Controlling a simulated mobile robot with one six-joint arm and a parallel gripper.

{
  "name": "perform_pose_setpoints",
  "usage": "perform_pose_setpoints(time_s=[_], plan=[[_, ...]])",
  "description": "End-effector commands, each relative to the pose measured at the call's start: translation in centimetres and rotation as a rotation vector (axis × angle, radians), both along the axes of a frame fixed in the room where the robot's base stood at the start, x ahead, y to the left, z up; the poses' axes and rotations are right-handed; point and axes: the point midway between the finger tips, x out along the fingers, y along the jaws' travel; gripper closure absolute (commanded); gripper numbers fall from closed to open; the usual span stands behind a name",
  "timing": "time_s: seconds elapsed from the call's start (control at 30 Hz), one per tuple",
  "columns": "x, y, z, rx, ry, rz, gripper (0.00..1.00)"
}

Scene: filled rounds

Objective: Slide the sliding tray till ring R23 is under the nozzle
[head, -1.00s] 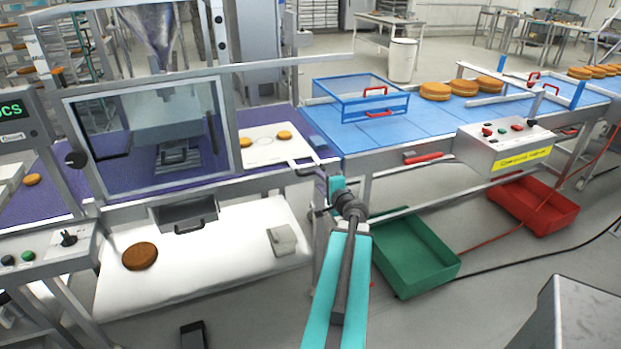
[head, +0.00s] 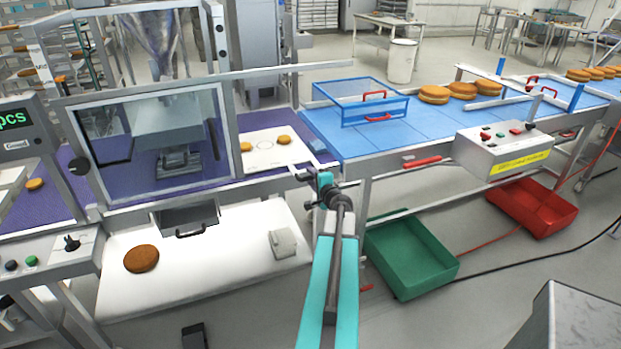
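The sliding tray (head: 263,160) is a flat white plate on the purple bed, to the right of the guarded machine. Orange-brown rounds (head: 284,139) lie on it, with pale ring outlines (head: 265,145) between them. I cannot read any ring label, so I cannot tell which is R23. The steel hopper (head: 150,40) stands above the guard window (head: 150,135); the nozzle's tip is not clear behind it. My gripper (head: 303,174), at the end of my turquoise arm, is at the tray's near right edge. Its fingers are too small to show whether they are open or holding anything.
A blue conveyor (head: 430,125) with a blue clear-sided cover (head: 345,105) runs to the right. A control box (head: 505,148) sits at its near side. Green (head: 455,268) and red (head: 535,222) bins stand below. A white lower surface (head: 220,265) holds one brown round (head: 141,258).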

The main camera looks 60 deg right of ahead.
Motion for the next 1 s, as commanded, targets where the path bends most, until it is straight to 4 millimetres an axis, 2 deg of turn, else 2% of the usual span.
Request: perform_pose_setpoints(time_s=[0.4,0.47,0.6,0.77,0.8,1.0], plan=[[0.3,-0.2,-0.1,0.001,-0.001,0.0,0.68],[0.3,-0.2,-0.1,0.001,-0.001,0.0,0.76],[0.3,-0.2,-0.1,0.001,-0.001,0.0,1.0],[0.3,-0.2,-0.1,0.001,-0.001,0.0,1.0],[0.2,0.8,-0.1,0.002,-0.001,0.0,1.0],[0.2,0.0,-0.2,0.0,0.001,-0.004,1.0]])
